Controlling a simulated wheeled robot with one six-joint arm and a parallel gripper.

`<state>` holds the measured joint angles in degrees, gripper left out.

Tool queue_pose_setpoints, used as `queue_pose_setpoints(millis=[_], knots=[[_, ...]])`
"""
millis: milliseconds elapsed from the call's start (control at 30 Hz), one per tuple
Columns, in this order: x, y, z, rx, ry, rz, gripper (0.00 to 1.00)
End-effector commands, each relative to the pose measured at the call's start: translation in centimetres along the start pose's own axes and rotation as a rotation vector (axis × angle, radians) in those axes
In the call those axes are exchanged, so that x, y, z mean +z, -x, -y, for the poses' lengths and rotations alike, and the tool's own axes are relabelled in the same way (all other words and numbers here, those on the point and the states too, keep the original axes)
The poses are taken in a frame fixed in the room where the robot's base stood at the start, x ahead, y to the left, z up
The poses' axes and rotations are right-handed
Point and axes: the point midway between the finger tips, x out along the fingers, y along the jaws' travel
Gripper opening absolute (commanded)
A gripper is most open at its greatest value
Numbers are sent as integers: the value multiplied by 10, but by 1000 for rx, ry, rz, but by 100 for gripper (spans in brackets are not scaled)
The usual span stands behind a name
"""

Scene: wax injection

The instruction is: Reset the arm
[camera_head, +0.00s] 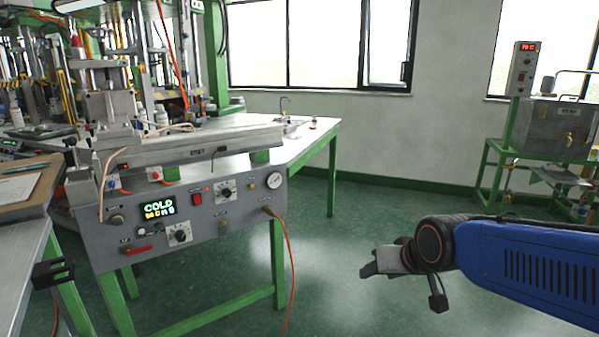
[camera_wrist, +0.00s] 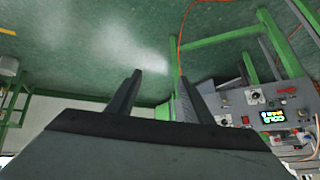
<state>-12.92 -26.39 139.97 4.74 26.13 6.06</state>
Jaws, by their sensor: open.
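My gripper (camera_head: 375,269) is at the right of the head view, at the end of my blue arm, held over the open floor. It points left toward the wax injection machine (camera_head: 225,222) and is well apart from it. In the wrist view my gripper (camera_wrist: 158,82) shows two dark fingers spread apart with nothing between them. The machine's grey panel also shows at the right of the wrist view (camera_wrist: 270,97), with its lit display.
The machine stands on a green-legged table (camera_head: 333,165) at left. A bench with papers (camera_head: 20,188) is at the far left. A metal tank on a green stand (camera_head: 545,130) is at the back right. The green floor (camera_head: 345,230) between them is clear. An orange hose (camera_head: 289,270) hangs from the panel.

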Motion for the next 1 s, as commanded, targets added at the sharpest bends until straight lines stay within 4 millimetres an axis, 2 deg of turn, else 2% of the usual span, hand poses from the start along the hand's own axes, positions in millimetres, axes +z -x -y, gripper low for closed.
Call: queue_pose_setpoints(millis=[33, 233, 400, 500, 667, 1000], knots=[[13, 14, -13, 21, -4, 18, 46], [72, 59, -51, 96, -2, 124, 46], [120, 91, -72, 147, -9, 206, 46], [140, 102, -79, 167, -13, 240, 46], [155, 111, -83, 181, -15, 268, 46], [156, 111, -83, 181, -15, 271, 46]])
